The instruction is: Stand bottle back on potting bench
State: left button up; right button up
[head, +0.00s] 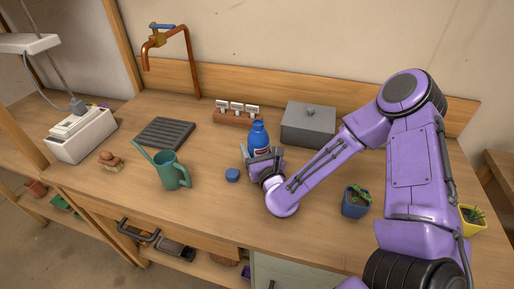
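My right gripper (263,158) is at the bottle's lower part, reaching in from the right. Its fingers are around the lower body, but whether they press on it is unclear. The gripper hides the bottle's base, so I cannot tell whether it touches the bench. A small round blue object (232,174), like a cap, lies on the bench just left of the gripper. My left gripper is not in view.
A teal watering can (172,175) stands left of the blue object. Behind are a dark slatted tray (165,133), a holder with white tags (237,117) and a grey lidded box (308,125). A blue plant pot (355,203) stands to the right, near my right arm.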

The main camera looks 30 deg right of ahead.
jog(key=shift+r, duration=0.1)
jog(key=shift+s, duration=0.1)
jog(key=shift+f+b, duration=0.3)
jog(key=o, duration=1.3)
jog(key=shift+r, duration=0.1)
